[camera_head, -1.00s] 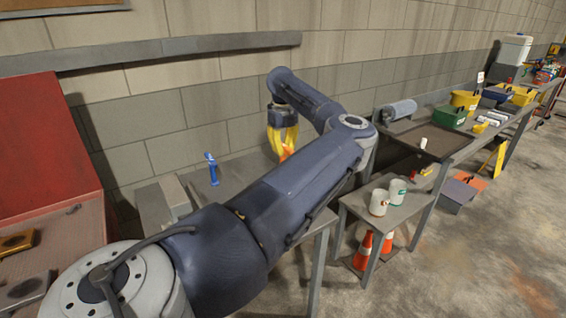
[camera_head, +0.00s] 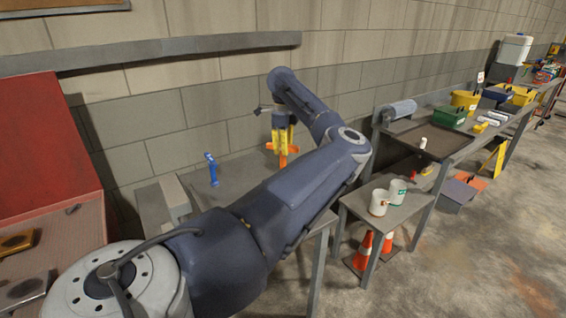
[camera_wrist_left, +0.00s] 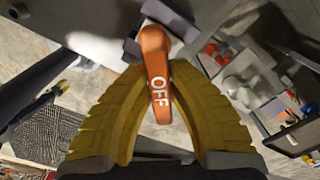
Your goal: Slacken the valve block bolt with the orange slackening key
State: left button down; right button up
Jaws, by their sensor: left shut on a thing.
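My left gripper (camera_head: 283,142) is shut on the orange slackening key (camera_head: 283,159), above the grey bench in the head view. In the left wrist view the yellow fingers of the gripper (camera_wrist_left: 158,85) close around the orange key (camera_wrist_left: 154,62), and its face reads "OFF". My right gripper is not in view.
A grey box-like piece (camera_head: 175,196) sits at the bench's left end, beside a red cabinet (camera_head: 45,140). White mugs (camera_head: 379,201) stand on a low side table to the right. A concrete block wall (camera_head: 150,110) rises behind the bench.

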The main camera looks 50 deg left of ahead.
pick_arm(q)
jog(key=n, duration=0.4)
jog(key=shift+n, duration=0.4)
jog(key=n, duration=0.4)
jog(key=shift+n, duration=0.4)
jog(key=m, duration=0.3)
jog(key=shift+r+m, duration=0.1)
jog(key=shift+m, duration=0.3)
jog(key=m, duration=0.4)
jog(key=shift+m, duration=0.3)
jog(key=m, duration=0.4)
jog(key=shift+m, duration=0.3)
jog(key=m, duration=0.4)
